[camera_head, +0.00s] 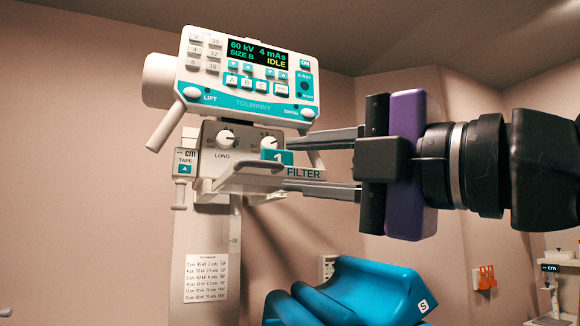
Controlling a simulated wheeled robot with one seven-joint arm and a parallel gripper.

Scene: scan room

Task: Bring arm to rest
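My gripper (284,166) reaches in from the right, with its two grey fingers spread wide apart, one above the other. The fingertips are close to the lower part of a white X-ray head, around a teal block marked 1 (284,157) and the FILTER label (305,173). Nothing shows clamped between the fingers. Whether the fingertips touch the head cannot be told. The purple and black gripper body and my black wrist fill the right side of the view.
The control panel (250,104) reads 60 kV, 4 mAs, SIZE B, IDLE. Two knobs, LONG (226,137) and another, sit below it. A blue cushion marked S (370,285) lies underneath. Orange clips (485,278) hang at right. The left wall area is clear.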

